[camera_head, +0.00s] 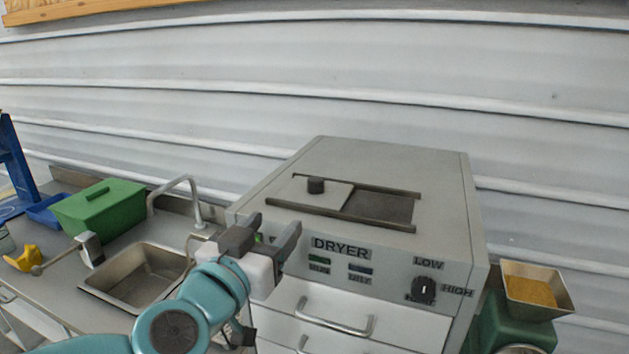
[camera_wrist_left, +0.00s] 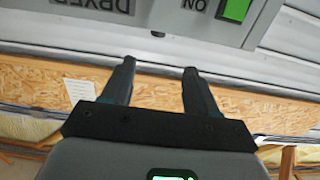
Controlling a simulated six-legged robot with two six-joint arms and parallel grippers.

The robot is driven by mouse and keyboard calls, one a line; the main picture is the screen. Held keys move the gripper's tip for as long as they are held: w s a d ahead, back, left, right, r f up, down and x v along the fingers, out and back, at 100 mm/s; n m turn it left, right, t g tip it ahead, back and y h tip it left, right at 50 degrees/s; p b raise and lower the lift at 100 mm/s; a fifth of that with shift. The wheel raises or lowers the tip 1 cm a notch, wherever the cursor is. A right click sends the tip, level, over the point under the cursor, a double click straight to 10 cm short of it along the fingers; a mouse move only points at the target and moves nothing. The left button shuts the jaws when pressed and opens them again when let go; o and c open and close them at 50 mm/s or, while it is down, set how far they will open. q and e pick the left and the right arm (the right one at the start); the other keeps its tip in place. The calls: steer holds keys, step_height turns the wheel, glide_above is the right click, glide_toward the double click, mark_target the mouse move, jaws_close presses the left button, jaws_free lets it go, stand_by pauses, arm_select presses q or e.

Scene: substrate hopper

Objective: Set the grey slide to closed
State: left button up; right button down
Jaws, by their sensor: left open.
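My right gripper is in neither view.
The dryer front has a selector dial (camera_head: 424,289), small buttons and drawers with a handle (camera_head: 335,325). A sink (camera_head: 135,277), a faucet (camera_head: 180,185) and a green box (camera_head: 99,209) are at left. A hopper of yellow grains (camera_head: 531,291) stands at right.

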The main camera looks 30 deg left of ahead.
mark_target(312, 183)
arm_select(q)
steer(key=x, duration=0.7)
steer(key=b+x, duration=0.1)
steer(key=x, duration=0.7)
steer(key=shift+w+d+r+b, duration=0.1)
steer(key=shift+w+d+b, duration=0.05)
steer(key=shift+w+b, duration=0.2)
steer(key=shift+s+d+r, duration=0.15)
steer(key=shift+s+r, duration=0.05)
steer(key=shift+s, duration=0.15)
steer(key=shift+c, duration=0.9)
steer(key=shift+w+f, duration=0.1)
jaws_close()
